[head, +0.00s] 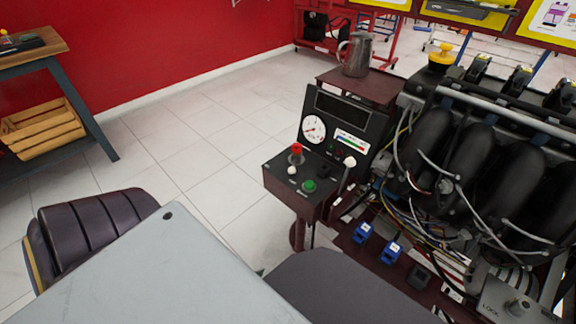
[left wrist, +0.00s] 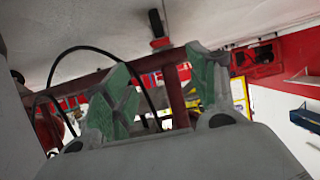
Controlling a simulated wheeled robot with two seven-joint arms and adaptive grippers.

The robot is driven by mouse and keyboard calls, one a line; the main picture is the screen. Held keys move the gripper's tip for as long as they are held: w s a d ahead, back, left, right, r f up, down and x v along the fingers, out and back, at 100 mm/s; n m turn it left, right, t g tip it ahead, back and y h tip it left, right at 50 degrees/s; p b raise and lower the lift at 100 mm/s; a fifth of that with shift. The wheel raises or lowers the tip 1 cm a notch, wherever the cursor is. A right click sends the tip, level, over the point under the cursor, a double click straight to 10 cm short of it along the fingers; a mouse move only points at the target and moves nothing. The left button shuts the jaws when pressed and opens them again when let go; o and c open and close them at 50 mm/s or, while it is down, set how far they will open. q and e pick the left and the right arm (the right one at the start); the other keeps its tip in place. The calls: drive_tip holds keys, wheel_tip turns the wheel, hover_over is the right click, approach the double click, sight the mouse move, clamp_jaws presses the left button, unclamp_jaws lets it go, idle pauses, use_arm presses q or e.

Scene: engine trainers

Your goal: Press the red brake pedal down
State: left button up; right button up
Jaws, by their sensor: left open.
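I cannot make out a red brake pedal for certain in the head view; the floor below the engine trainer's console (head: 290,187) is partly hidden by dark and grey shapes in front. In the left wrist view a small red piece on a black stem (left wrist: 160,43) shows beyond the fingers; I cannot tell whether it is the pedal. My left gripper (left wrist: 158,72) is open, its two green-padded fingers apart with nothing held between them. The fingers are not clearly visible in the head view. My right gripper is not in view.
The console has a red-topped lever (head: 297,149), a green button (head: 309,186) and a round gauge (head: 314,128). A metal jug (head: 356,55) stands on top. The engine (head: 470,165) with loose wires is at right. A workbench (head: 40,55) is at left. Tiled floor between is clear.

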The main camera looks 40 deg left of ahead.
sight(290, 261)
use_arm(q)
drive_tip(key=shift+w+f+b, duration=0.15)
drive_tip(key=shift+f+b, duration=0.05)
drive_tip(key=shift+b, duration=0.1)
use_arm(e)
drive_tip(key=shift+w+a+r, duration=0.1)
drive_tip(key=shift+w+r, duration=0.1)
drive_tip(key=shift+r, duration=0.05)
use_arm(q)
drive_tip(key=shift+w, duration=0.1)
drive_tip(key=shift+b+x, duration=3)
drive_tip(key=shift+x, duration=3.8)
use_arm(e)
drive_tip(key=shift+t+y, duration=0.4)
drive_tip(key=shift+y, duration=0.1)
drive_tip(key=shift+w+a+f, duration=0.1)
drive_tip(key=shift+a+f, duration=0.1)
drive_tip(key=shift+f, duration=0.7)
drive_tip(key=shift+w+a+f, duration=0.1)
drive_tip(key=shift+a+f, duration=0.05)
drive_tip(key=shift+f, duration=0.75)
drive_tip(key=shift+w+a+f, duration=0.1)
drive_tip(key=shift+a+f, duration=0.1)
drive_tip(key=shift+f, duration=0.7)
use_arm(q)
drive_tip(key=shift+r, duration=0.1)
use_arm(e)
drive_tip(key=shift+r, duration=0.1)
